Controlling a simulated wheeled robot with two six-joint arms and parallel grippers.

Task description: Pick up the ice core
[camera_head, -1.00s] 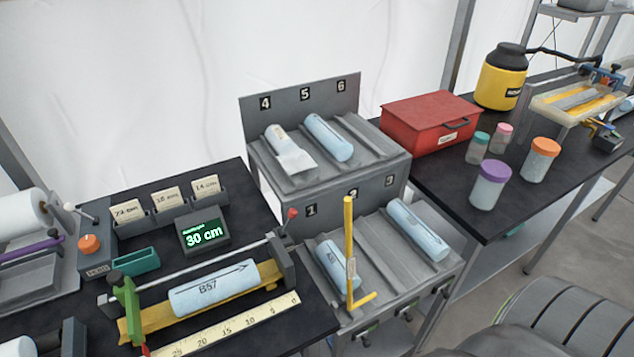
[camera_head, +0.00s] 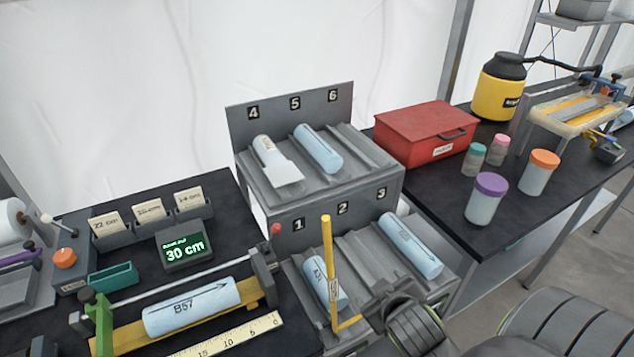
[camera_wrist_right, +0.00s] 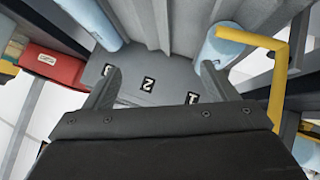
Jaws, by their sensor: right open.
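Several pale blue ice cores are in the head view. One marked B57 (camera_head: 192,307) lies in the yellow measuring cradle. In the lower rack, one core (camera_head: 322,281) lies in slot 1 beside a yellow upright bar, and another (camera_head: 411,245) lies in slot 3. In the upper rack, cores lie in slot 4 (camera_head: 268,152) and slot 5 (camera_head: 318,149). My right gripper (camera_wrist_right: 160,86) is open and empty over the lower rack. In the wrist view its fingers are between the slot 1 core (camera_wrist_right: 226,44) and the slot 3 core (camera_wrist_right: 92,22). My left gripper is out of view.
The yellow bar (camera_head: 328,265) stands close by the slot 1 core, with a foot at its base. A red box (camera_head: 425,133) and lidded jars (camera_head: 487,199) stand on the right bench. A display (camera_head: 185,247) reads 30 cm. Slots 2 and 6 look empty.

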